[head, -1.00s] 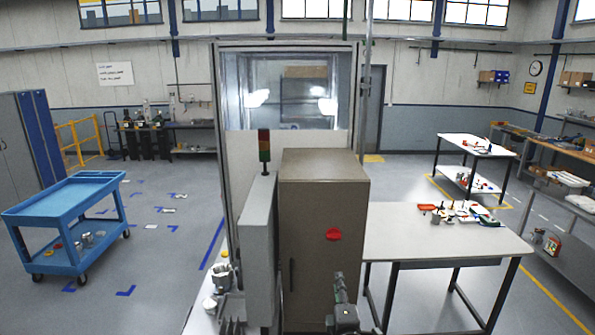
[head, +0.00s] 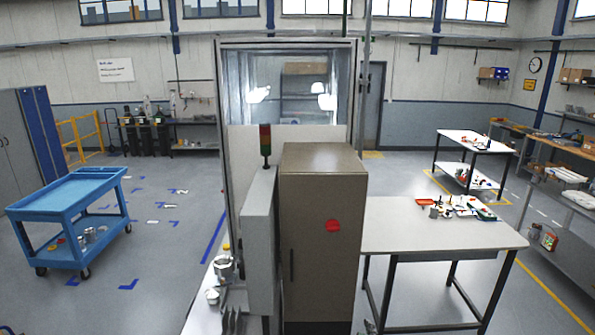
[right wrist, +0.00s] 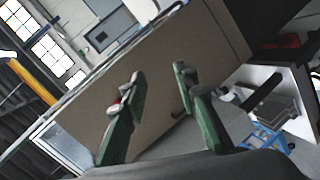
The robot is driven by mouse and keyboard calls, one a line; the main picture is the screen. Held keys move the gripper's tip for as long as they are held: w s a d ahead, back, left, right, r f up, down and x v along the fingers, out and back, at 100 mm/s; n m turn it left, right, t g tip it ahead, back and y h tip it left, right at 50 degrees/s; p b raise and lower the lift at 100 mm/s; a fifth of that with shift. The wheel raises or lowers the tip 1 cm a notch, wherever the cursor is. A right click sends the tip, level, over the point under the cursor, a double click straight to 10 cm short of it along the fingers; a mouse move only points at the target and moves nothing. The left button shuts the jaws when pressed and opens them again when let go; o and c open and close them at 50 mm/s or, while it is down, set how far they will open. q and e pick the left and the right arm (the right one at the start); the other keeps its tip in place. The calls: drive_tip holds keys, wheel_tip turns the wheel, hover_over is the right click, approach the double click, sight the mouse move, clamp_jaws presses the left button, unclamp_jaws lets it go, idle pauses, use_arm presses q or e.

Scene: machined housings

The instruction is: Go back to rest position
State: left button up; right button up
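My right gripper (right wrist: 158,74) shows in the right wrist view with its two green fingers apart and nothing between them. The brown-grey face of the tall cabinet (right wrist: 95,105) fills the picture behind the fingers. In the head view I do not see the right gripper clearly; only a small dark piece shows at the bottom edge, right of the cabinet. My left gripper is not in view. A silvery metal housing (head: 223,270) sits on the narrow bench left of the cabinet, with a smaller pale part (head: 213,296) in front of it.
The tall brown cabinet (head: 320,185) with a red button stands front centre, before the machine enclosure (head: 230,170). A white table (head: 420,238) with tools and small parts is at right. A blue cart (head: 60,200) stands at left. Floor between cart and bench is mostly clear.

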drive_tip(key=s+d+f+m+g, duration=0.3)
drive_tip(key=s+d+f, duration=0.1)
drive_tip(key=s+f, duration=0.4)
drive_tip(key=s+d+f+m+g, duration=0.2)
drive_tip(key=s+d+f+m, duration=0.3)
drive_tip(key=s, duration=0.6)
drive_tip(key=s+d+f+m+g, duration=0.1)
drive_tip(key=s+d+f+g, duration=0.25)
drive_tip(key=s+f, duration=0.5)
drive_tip(key=s+d+f+m+g, duration=0.2)
drive_tip(key=s+m, duration=0.1)
drive_tip(key=s, duration=1)
wheel_tip(320, 180, down, 42)
drive_tip(key=s+a+g+y+b, duration=0.1)
drive_tip(key=s+b, duration=0.1)
drive_tip(key=b, duration=0.9)
use_arm(q)
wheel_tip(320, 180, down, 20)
drive_tip(key=b, duration=0.9)
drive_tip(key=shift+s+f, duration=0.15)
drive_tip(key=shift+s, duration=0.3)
use_arm(e)
drive_tip(key=s+f+g, duration=0.1)
drive_tip(key=s+f, duration=0.9)
drive_tip(key=f, duration=0.3)
drive_tip(key=s+f, duration=1)
drive_tip(key=f, duration=0.3)
drive_tip(key=shift+n+g, duration=0.35)
drive_tip(key=shift+n, duration=0.05)
